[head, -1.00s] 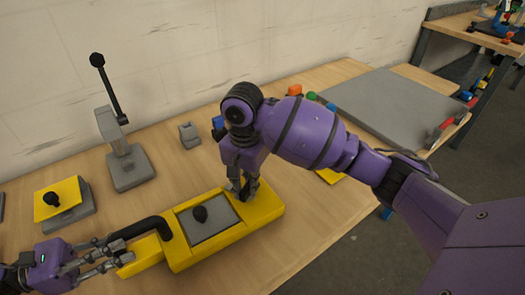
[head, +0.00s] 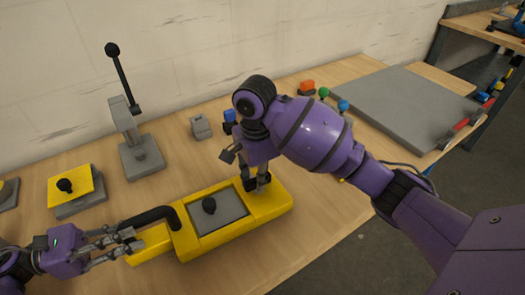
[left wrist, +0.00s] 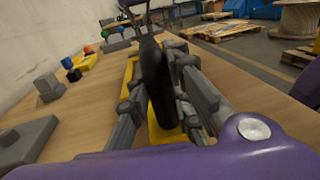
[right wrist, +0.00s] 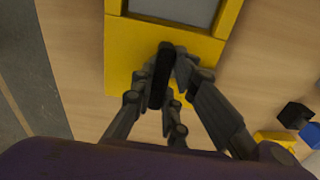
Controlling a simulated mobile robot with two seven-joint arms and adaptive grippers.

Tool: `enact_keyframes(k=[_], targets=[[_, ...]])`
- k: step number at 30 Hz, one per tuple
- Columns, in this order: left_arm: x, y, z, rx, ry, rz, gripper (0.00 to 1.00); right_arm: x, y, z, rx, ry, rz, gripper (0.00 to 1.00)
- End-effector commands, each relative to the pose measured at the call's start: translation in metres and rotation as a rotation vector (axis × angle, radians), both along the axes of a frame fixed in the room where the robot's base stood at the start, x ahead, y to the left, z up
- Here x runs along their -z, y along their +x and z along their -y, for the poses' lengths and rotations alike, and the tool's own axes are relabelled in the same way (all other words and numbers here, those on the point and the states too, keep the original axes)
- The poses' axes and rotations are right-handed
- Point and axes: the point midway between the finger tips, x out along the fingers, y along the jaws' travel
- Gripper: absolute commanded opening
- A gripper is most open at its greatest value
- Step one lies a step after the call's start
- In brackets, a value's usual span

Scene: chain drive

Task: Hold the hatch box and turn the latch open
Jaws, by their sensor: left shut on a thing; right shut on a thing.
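My right gripper (head: 258,183) points down at the box's right end. In the right wrist view it is shut on the black latch (right wrist: 159,78), beside the grey lid. Its fingers partly hide the latch.
A grey lever stand (head: 143,158) and a yellow-topped block (head: 88,181) stand at the back left. A small grey block (head: 200,126) is behind the box. A large grey plate (head: 400,108) covers the table's right part. Bare wood lies in front of the box.

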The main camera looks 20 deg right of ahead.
Motion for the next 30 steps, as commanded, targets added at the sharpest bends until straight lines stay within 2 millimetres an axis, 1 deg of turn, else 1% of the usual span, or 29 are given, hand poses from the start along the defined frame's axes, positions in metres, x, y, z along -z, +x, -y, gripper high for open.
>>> enact_keyframes(k=[1, 10, 11, 15, 25, 28, 30], targets=[[0.0, 0.0, 0.001, 0.002, -0.001, 0.0, 0.0, -0.004, 0.003, -0.002, 0.002, 0.005, 0.009, 0.0], [0.0, -0.001, 0.001, 0.002, -0.001, -0.001, 0.0, -0.004, 0.003, -0.002, 0.003, 0.005, 0.009, 0.0], [0.0, -0.001, 0.001, 0.002, -0.001, -0.001, 0.0, -0.004, 0.003, -0.002, 0.003, 0.005, 0.009, 0.15], [0.0, -0.001, 0.001, 0.002, -0.001, -0.001, 0.0, -0.003, 0.002, -0.002, 0.002, 0.004, 0.009, 0.33], [-0.001, 0.0, 0.001, 0.002, -0.002, 0.0, 0.0, -0.004, 0.002, -0.001, 0.002, 0.002, 0.006, 0.33], [-0.001, 0.0, 0.0, 0.001, -0.002, 0.0, 0.0, -0.013, 0.003, 0.0, 0.002, 0.0, 0.009, 0.33], [-0.001, 0.0, 0.0, 0.001, -0.003, 0.001, 0.0, -0.025, 0.003, 0.0, 0.001, -0.002, 0.011, 0.33]])
